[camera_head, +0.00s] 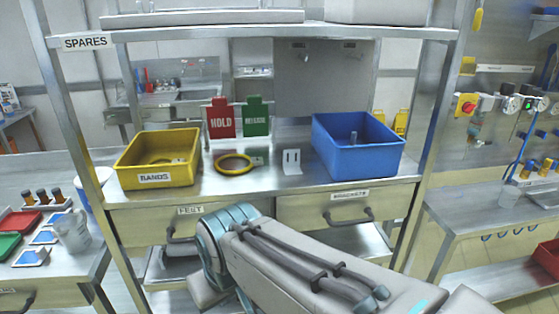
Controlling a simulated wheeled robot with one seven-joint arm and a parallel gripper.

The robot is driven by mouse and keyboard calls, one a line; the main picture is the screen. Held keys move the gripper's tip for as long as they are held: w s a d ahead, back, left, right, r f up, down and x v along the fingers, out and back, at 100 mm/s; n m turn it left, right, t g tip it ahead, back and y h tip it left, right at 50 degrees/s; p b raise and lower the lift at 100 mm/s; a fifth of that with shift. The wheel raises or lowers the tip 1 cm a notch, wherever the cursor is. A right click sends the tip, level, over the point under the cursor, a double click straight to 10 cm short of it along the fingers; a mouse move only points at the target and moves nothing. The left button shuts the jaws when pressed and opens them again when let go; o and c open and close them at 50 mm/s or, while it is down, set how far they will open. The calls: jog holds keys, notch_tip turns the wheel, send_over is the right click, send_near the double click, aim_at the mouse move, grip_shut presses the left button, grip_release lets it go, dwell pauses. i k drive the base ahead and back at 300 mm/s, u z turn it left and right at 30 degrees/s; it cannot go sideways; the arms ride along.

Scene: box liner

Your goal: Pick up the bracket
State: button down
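A small pale plate with two dark slots, which looks like the bracket (291,162), is on the steel worktop (262,190). It is between a yellow ring and the blue bin, apart from both. My arm reaches in from the lower right, in front of the drawers and below the worktop. My gripper is not visible.
A yellow bin (145,182) labelled BANDS and a yellow ring (233,164) are left of the plate. A blue bin (360,161) with an upright post inside is right. Red and green signs (221,121) stand behind. A shelf (250,33) spans above.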

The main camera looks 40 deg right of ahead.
aim_at(291, 157)
jog(key=k, duration=0.45)
jog(key=z, duration=0.9)
jog(key=i, duration=0.5)
jog(key=z, duration=0.05)
jog(key=k, duration=1.1)
jog(key=u, duration=0.7)
jog(key=i, duration=1.35)
jog(key=z, duration=0.65)
